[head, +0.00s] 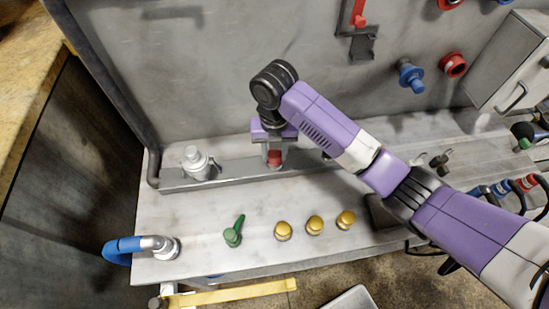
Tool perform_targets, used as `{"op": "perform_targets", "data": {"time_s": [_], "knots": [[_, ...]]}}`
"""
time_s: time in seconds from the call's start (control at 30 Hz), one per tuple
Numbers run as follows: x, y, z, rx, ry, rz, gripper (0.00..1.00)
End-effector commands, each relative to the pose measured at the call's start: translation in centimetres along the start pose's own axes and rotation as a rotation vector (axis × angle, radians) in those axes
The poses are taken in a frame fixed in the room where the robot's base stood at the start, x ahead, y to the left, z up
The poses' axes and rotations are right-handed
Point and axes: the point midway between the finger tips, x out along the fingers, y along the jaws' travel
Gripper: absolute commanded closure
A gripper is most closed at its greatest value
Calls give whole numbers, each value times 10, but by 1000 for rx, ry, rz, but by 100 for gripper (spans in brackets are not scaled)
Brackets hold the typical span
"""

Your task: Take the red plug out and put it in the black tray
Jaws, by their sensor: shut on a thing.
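The red plug (275,159) shows between the fingers of my gripper (274,162), low over the raised grey ledge along the back of the bench. My gripper points down and is shut on the plug. I cannot tell whether the plug is still seated in the ledge or lifted clear of it. A dark, flat, tray-like shape (379,214), probably the black tray, lies on the bench at the right of the brass knobs. My arm hides much of it.
A silver fitting (196,163) stands on the ledge left of my gripper. A green lever (233,232) and brass knobs (315,224) stand at the front. A blue-handled pipe (128,248) is at the left. A blue connector (411,76) sticks out of the back wall.

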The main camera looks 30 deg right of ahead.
Motion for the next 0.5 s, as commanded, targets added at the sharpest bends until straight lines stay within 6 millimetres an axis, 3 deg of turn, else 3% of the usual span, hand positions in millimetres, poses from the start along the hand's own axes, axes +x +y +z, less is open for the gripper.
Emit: {"op": "perform_targets", "data": {"time_s": [0.37,0.5], "knots": [[0,0,1,-46,-2,1,100],[2,0,1,-185,-5,0,100]]}}
